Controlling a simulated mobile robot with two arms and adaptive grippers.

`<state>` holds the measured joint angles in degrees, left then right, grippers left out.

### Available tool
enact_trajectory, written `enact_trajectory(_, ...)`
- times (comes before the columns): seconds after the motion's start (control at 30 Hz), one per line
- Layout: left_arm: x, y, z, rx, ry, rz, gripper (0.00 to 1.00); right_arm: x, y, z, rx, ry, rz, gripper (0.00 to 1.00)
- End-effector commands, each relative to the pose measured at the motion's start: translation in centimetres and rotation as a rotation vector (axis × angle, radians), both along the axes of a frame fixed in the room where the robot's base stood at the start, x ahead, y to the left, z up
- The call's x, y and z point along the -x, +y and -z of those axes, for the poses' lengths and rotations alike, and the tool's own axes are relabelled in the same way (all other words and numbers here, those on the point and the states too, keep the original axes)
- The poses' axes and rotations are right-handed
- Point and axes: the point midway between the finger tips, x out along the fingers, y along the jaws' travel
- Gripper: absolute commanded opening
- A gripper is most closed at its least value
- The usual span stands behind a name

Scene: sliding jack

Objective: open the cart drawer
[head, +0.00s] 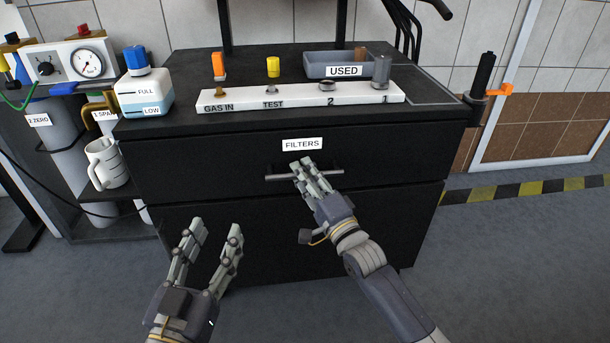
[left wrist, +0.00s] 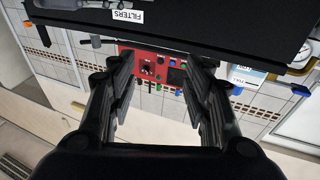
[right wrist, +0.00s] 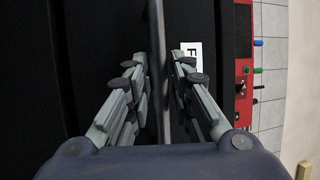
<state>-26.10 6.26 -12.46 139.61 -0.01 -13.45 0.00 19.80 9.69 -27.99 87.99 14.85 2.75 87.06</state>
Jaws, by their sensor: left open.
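The black cart (head: 150,160) has a closed top drawer (head: 200,165) with a white FILTERS label (head: 302,144) and a grey bar handle (head: 335,171). The drawer front looks flush with the cart. My right gripper (head: 308,165) is at the middle of the handle, its fingers close together above and below the bar. In the right wrist view the handle bar (right wrist: 157,50) runs between the fingers, which are narrowed on it. My left gripper (head: 216,226) is open and empty, low in front of the cart's left side. The fingers hide part of the handle.
The cart top holds a white strip (head: 300,98) with fittings, a grey USED tray (head: 315,66) and a blue-capped bottle (head: 143,90). A white mug (head: 105,163) and a gauge panel (head: 70,63) are at left. The floor before the cart looks clear.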

Motion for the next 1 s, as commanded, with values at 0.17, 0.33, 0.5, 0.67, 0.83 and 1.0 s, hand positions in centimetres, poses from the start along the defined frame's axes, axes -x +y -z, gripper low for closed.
enact_trajectory(0.17, 0.0, 0.0, 0.0, 0.0, 0.001, 0.0, 0.46, 0.0, 0.0, 0.0, 0.0, 0.0, 0.0, 0.0)
enact_trajectory(0.33, 0.0, 0.0, 0.0, 0.0, 0.001, 0.0, 0.46, 0.0, 0.0, 0.0, 0.0, 0.001, 0.0, 0.0)
enact_trajectory(0.5, -0.1, 0.0, 0.3, -0.006, 0.023, -0.001, 0.46, 0.2, -0.1, 0.0, 0.0, 0.002, 0.0, 0.0)
enact_trajectory(0.67, -0.1, 0.4, 2.7, -0.037, 0.143, -0.008, 0.46, 0.9, -0.1, -0.1, 0.0, 0.003, 0.001, 0.0)
enact_trajectory(0.83, 0.7, 1.2, 6.7, -0.089, 0.347, -0.022, 0.46, 2.2, -0.3, -0.1, 0.001, 0.004, 0.001, 0.0)
enact_trajectory(1.0, 2.9, 2.4, 11.4, -0.15, 0.603, -0.038, 0.46, 3.8, -0.4, -0.1, 0.002, 0.004, 0.001, 0.0)
